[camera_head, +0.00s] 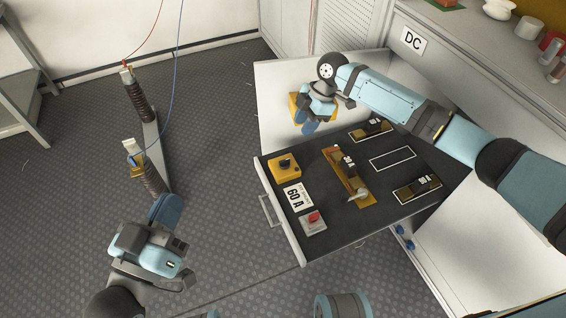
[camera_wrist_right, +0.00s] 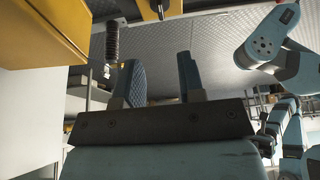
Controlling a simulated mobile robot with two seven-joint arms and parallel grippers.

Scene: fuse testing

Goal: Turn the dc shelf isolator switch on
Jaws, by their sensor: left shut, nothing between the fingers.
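Another yellow box (camera_head: 296,108) on the white panel behind the shelf is partly hidden by my right gripper (camera_head: 310,126). I cannot tell its switch position. In the right wrist view, my right gripper (camera_wrist_right: 158,85) has its two blue fingers apart with nothing between them. A yellow box (camera_wrist_right: 42,32) is close at upper left there. My left gripper (camera_head: 167,208) is shut and empty, left of the shelf.
Brown ribbed posts (camera_head: 139,102) with red and blue wires stand at left. Floor between them and the shelf is clear.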

